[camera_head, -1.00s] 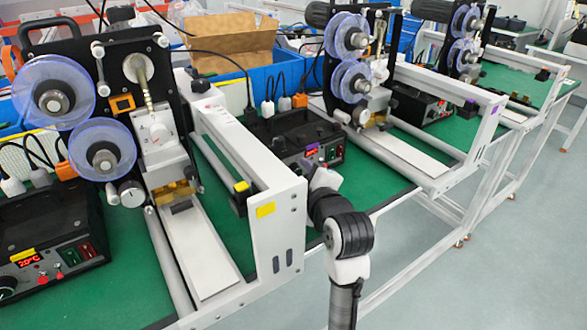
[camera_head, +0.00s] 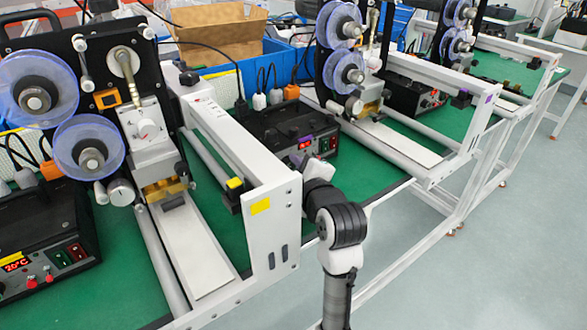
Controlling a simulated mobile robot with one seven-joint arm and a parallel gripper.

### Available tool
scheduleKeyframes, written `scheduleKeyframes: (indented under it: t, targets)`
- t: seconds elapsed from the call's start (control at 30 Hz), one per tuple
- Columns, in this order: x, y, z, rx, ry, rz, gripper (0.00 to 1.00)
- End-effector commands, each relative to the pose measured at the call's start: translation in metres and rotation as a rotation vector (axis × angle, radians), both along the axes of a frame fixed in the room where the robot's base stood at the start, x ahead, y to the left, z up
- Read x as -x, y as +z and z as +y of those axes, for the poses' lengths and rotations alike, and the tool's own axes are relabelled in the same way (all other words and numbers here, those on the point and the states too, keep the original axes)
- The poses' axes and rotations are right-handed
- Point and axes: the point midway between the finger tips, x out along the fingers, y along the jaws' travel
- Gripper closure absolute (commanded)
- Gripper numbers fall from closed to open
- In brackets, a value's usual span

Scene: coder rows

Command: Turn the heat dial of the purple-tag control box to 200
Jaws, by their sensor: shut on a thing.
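The purple-tag control box (camera_head: 285,131) is black and stands on the green table beyond the white machine frame. Its purple tag (camera_head: 305,139) sits above a small red display (camera_head: 305,146), too small to read, with switches (camera_head: 328,145) to the right. The heat dial is hidden behind my arm's end and the frame. My gripper (camera_head: 317,169) is at the box's front, below the display. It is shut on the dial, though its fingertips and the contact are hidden.
The white machine frame with a yellow tag (camera_head: 260,206) stands just left of my arm. A yellow-tag box (camera_head: 40,240) with a lit display is at the far left. More machines (camera_head: 430,75) stand to the right, and the floor (camera_head: 500,260) there is clear.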

Motion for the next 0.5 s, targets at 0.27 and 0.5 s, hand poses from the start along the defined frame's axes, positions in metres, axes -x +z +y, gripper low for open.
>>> scheduleKeyframes:
  t: [0.27,0.5]
  targets:
    - [-0.0005,0.0024,-0.0001,-0.058,0.001,0.044,0.97]
    - [-0.0013,0.0051,-0.0009,-0.190,0.001,0.140,0.97]
